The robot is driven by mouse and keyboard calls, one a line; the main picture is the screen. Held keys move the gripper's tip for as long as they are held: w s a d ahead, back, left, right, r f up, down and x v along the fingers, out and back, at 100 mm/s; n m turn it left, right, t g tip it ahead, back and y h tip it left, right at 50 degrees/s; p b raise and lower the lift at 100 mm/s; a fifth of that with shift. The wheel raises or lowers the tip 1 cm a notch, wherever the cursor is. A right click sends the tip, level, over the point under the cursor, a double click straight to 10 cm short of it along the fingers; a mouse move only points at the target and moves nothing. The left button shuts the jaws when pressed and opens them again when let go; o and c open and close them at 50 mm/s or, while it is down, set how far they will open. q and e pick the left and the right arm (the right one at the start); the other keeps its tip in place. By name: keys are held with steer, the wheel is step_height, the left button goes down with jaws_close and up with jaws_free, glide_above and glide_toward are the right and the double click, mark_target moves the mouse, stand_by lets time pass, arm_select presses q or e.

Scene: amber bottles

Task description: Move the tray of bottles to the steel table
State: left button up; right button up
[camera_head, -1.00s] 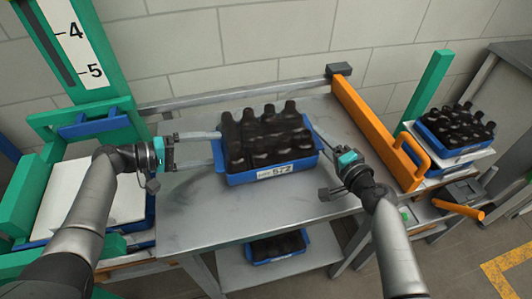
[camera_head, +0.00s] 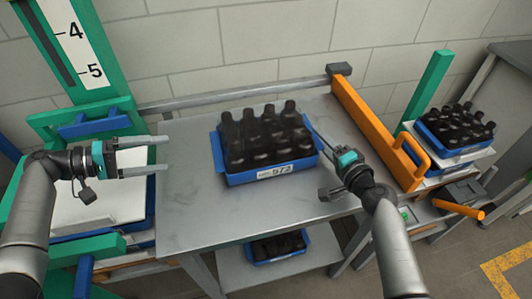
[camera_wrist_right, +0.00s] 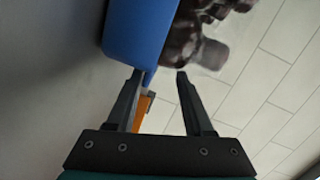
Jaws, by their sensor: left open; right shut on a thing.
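The blue tray (camera_head: 242,178) of dark amber bottles (camera_head: 265,135) sits on the grey steel table (camera_head: 200,218), with a label marked 572 on its front wall. My right gripper (camera_head: 321,140) is at the tray's right side, shut on its rim. In the right wrist view, the blue tray wall (camera_wrist_right: 140,35) runs down to the fingertips (camera_wrist_right: 160,76), with bottles beside it; the exact grip is partly hidden.
The green-framed stand (camera_head: 85,50) with a white platform (camera_head: 100,205) is at left. An orange rail (camera_head: 365,120) edges the table's right. Another tray of bottles (camera_head: 455,128) stands beyond it, and one (camera_head: 277,247) sits on the lower shelf. The table front is clear.

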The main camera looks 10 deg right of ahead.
steer(key=o, duration=0.5)
steer(key=v, duration=1.2)
stand_by(0.4)
